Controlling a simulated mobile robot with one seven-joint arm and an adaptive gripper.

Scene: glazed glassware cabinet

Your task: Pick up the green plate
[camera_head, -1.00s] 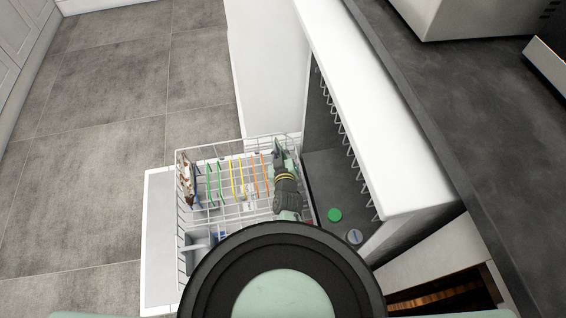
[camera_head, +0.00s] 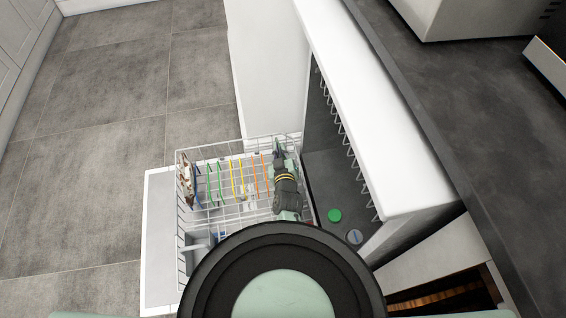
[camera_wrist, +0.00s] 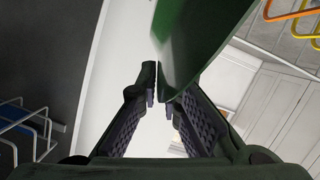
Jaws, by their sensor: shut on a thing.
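The green plate (camera_wrist: 195,38) fills the upper middle of the wrist view as a large, dark, glossy surface seen from very close. Its lower edge reaches down to the fingertips. My gripper (camera_wrist: 160,98) is shut on the edge of the plate, with its fingertips close together there. In the head view my gripper (camera_head: 280,153) is at the right end of the pulled-out dishwasher rack (camera_head: 200,152), pointing away from the camera. The plate is hard to make out in that view, as my own arm covers much of that spot.
Several coloured upright pieces, such as a yellow one (camera_head: 232,178) and a green one (camera_head: 219,184), stand left of my gripper. The dishwasher's white side (camera_head: 375,130) is close on the right. A green disc (camera_head: 334,215) and a grey-blue disc (camera_head: 354,237) lie inside.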

